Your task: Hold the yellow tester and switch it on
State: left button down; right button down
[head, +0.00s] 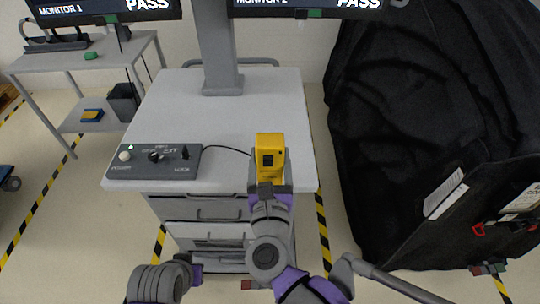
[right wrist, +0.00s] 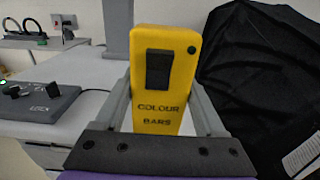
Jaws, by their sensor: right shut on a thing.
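The yellow tester (head: 270,145) is upright at the front right part of the grey cart top in the head view. I cannot tell whether it touches the cart. The right wrist view shows its face (right wrist: 170,88), with a black rocker switch (right wrist: 159,70), a small dark dot at the upper right and the words "COLOUR BARS". My right gripper (head: 270,166) is shut on the tester, one finger on each side. The switch's position is hard to tell. My left gripper is not in view; a grey and purple link of mine shows at the bottom left.
A dark control box (head: 154,162) with knobs and a green light sits on the cart top (head: 225,115), a black cable running from it towards the tester. Two monitors reading "PASS" hang above. A black covered cart (head: 400,130) stands close on the right. A grey side table (head: 60,62) is left.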

jog(key=shift+f+b, duration=0.7)
jog(key=shift+f, duration=0.4)
jog(key=shift+f, duration=0.1)
